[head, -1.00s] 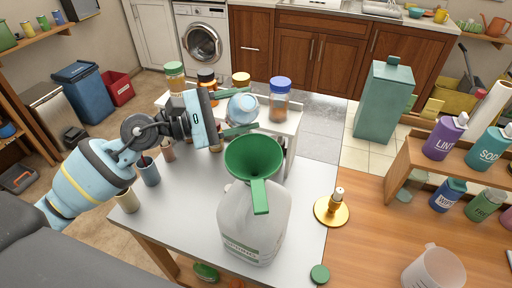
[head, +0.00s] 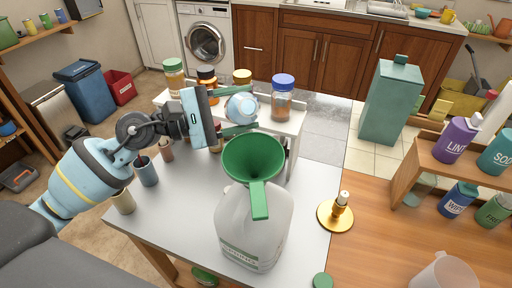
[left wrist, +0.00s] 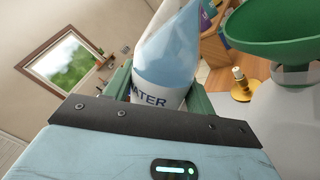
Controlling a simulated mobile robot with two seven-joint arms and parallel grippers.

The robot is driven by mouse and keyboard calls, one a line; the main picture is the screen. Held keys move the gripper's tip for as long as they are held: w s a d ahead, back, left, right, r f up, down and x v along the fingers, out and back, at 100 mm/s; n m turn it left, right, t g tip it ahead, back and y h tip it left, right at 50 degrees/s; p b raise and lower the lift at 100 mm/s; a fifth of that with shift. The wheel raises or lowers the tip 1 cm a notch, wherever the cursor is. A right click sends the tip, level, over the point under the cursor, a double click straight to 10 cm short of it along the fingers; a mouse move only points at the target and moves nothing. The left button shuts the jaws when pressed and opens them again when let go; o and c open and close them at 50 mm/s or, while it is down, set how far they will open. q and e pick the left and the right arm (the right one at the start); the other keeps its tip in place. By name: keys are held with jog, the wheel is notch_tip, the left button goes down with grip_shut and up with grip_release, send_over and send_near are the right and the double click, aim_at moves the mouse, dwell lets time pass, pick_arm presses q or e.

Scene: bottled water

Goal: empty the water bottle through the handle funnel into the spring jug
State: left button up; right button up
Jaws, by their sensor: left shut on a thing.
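The spring jug (head: 250,230) is a translucent white container standing on the grey table. The green handle funnel (head: 253,160) sits in its mouth, with its handle hanging down the near side. My left gripper (head: 237,110) is shut on the clear and pale blue water bottle (head: 241,106), behind the funnel and above the table's far side. In the left wrist view the bottle (left wrist: 165,70) shows its "WATER" label between green fingers, and the funnel (left wrist: 270,30) is to its right. The bottle looks tilted; its mouth is hidden. My right gripper is not in view.
A white shelf (head: 290,122) with several jars, including a blue-lidded one (head: 282,97), stands behind the gripper. A brass candlestick (head: 338,212) is right of the jug. Several cups (head: 147,172) stand at the table's left. A green lid (head: 322,281) lies in front.

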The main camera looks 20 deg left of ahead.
pick_arm(q)
jog(key=shift+r, duration=0.15)
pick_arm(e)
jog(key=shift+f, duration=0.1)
pick_arm(q)
jog(key=shift+m, duration=0.3)
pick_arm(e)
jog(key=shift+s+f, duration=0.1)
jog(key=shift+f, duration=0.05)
pick_arm(q)
jog(key=shift+w, duration=0.15)
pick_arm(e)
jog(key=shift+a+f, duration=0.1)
pick_arm(q)
jog(key=shift+m+b, duration=0.35)
jog(key=shift+m, duration=0.05)
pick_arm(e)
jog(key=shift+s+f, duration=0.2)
pick_arm(q)
jog(key=shift+w+a+r, duration=0.1)
jog(key=shift+w+a, duration=0.05)
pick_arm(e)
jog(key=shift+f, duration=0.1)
pick_arm(q)
jog(key=shift+m, duration=0.3)
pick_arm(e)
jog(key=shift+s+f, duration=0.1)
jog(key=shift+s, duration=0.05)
